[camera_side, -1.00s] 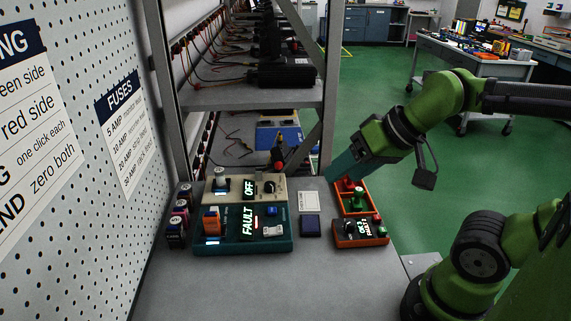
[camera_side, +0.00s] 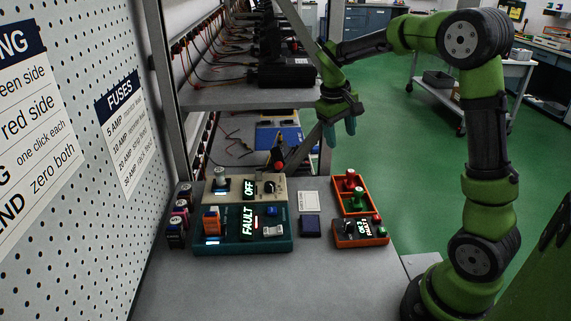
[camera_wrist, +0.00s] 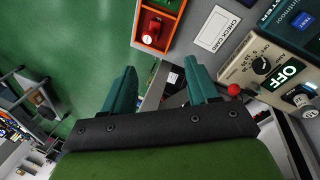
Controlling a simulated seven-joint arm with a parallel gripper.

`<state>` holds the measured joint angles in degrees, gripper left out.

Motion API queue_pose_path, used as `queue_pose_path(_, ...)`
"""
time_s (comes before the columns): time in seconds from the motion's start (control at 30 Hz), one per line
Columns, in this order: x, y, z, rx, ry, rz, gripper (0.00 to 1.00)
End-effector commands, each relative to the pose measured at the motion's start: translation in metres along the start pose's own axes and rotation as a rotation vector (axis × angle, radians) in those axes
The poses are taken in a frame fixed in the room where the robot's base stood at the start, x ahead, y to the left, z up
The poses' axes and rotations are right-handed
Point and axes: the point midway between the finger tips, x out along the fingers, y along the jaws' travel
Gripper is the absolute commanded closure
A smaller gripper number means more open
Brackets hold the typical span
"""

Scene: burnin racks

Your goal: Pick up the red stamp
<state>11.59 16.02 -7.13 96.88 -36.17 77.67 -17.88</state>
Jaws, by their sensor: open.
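The red stamp (camera_side: 349,180) stands in the back part of an orange tray (camera_side: 370,197) on the bench, and a green stamp (camera_side: 358,199) stands in front of it. In the wrist view the red stamp (camera_wrist: 152,30) shows at the top, in the corner of the orange tray (camera_wrist: 150,47). My gripper (camera_side: 340,132) is open and empty, raised above and behind the tray. In the wrist view my gripper (camera_wrist: 160,78) has its two teal fingers apart, with nothing between them, and the red stamp lies beyond their tips.
An orange box with a display (camera_side: 359,233) sits in front of the tray. A check card (camera_side: 309,200) and a dark blue pad (camera_side: 311,227) lie to its left, beside the teal fault unit (camera_side: 243,245) and beige unit (camera_side: 271,205). A rack post and brace (camera_side: 316,148) stand near my gripper.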

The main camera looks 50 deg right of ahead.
Motion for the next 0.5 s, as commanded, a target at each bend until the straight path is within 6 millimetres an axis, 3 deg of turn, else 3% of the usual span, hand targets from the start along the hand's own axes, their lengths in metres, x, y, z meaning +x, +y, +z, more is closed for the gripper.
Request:
queue_pose_path(0.1, -0.011, 0.013, -0.007, -0.034, -0.004, 0.048, 0.41)
queue_pose_path(0.17, -0.006, 0.013, -0.004, -0.046, -0.019, 0.048, 0.41)
queue_pose_path(0.5, 0.062, 0.016, -0.002, -0.050, -0.023, 0.045, 0.41)
